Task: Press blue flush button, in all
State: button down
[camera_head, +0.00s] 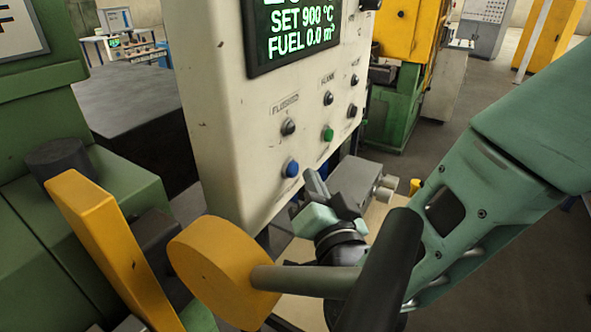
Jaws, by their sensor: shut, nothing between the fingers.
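The blue flush button (290,169) sits low on the front of the cream control panel (225,120), at its lower left row. A green button (327,133) is up and to the right of it. My gripper (312,182) is shut and empty, just right of and slightly below the blue button in the picture. A gap shows between the fingertips and the button in the picture; the depth between them is hard to tell. The button is in full view.
Several black knobs (288,127) sit above the blue button, under a screen (300,30) reading SET 900 °C. A yellow round part (215,262) and yellow bar (100,240) stand at lower left. A grey box (358,182) is behind my gripper.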

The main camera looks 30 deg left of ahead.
jog(key=shift+a, duration=0.1)
jog(key=shift+a+b, duration=0.35)
jog(key=shift+b, duration=0.1)
jog(key=shift+w+a, duration=0.1)
jog(key=shift+a, duration=0.3)
dwell(0.7)
jog(key=shift+d+b, duration=0.1)
jog(key=shift+b, duration=0.2)
jog(key=shift+d+b, duration=0.35)
jog(key=shift+d, duration=0.35)
jog(key=shift+d, duration=0.1)
jog(key=d, duration=0.1)
jog(key=d+b, duration=0.1)
jog(key=d, duration=0.3)
jog(key=shift+s+b, duration=0.3)
jog(key=shift+b, duration=0.05)
dwell(0.6)
